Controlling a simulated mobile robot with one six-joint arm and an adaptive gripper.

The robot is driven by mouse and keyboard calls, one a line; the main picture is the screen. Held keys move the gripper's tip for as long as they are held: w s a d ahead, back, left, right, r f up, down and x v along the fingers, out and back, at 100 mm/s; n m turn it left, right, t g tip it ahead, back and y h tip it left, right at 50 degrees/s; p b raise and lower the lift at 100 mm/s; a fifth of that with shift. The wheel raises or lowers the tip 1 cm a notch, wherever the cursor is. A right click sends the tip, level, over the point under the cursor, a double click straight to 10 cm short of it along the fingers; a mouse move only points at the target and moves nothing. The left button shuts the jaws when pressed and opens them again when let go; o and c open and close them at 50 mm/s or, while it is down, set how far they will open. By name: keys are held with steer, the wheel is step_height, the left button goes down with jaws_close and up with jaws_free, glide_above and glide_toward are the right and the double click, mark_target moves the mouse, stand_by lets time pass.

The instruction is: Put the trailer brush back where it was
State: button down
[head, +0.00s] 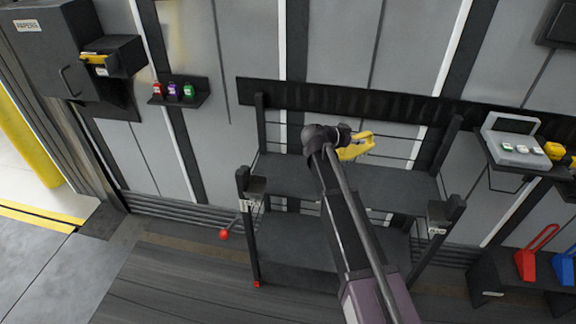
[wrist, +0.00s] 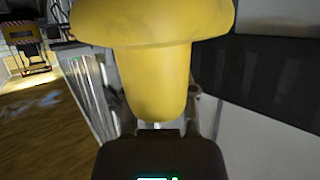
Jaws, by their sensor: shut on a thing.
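My gripper (head: 345,150) is shut on a yellow thing (head: 359,145) in front of the wall, above the upper shelf of a dark rack. In the wrist view this yellow thing (wrist: 160,80) has a wide rounded head and a narrower stem that runs down between my fingers. It looks like the trailer brush, but I see no bristles, so I cannot be sure. My gripper hides part of it in the head view. I cannot tell whether it touches the rack or the wall.
The dark rack (head: 290,178) has two shelves, largely bare where visible. A red ball-ended lever (head: 225,234) sticks out at its left. A small shelf with three little containers (head: 174,91) is on the wall. At right are a case (head: 514,146) and red (head: 526,264) and blue (head: 564,268) handled things.

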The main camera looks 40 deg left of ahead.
step_height(320, 180, up, 22)
steer(key=p, duration=2.1)
steer(key=shift+d+r, duration=0.1)
